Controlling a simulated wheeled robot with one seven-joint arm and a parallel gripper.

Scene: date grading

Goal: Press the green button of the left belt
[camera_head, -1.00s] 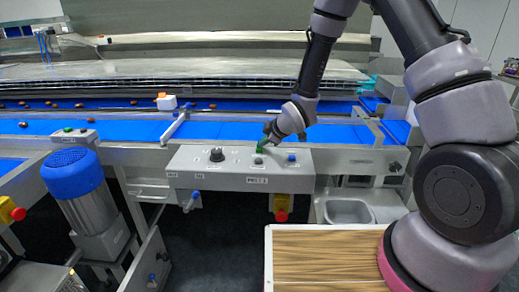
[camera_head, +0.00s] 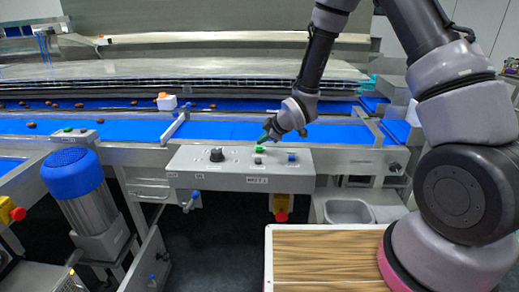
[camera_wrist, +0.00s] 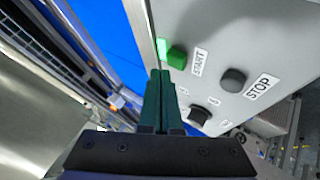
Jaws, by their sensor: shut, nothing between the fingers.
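A grey control box (camera_head: 225,165) in the head view carries a green button (camera_head: 259,149), a dark knob and a blue button. In the wrist view the green button (camera_wrist: 177,57) sits beside a START label, with a bright green light glowing at its edge. My gripper (camera_head: 267,138) is just above and right of this button, apart from it. Its closed dark green fingers (camera_wrist: 160,76) end short of the button in the wrist view. A second, small panel at the left (camera_head: 75,136) has another green button (camera_head: 68,130).
A blue belt (camera_head: 225,131) with a few dates runs behind the box. A blue motor (camera_head: 72,172) stands left. A black STOP button (camera_wrist: 232,80) shows in the wrist view. A wooden-topped surface (camera_head: 325,262) is in front.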

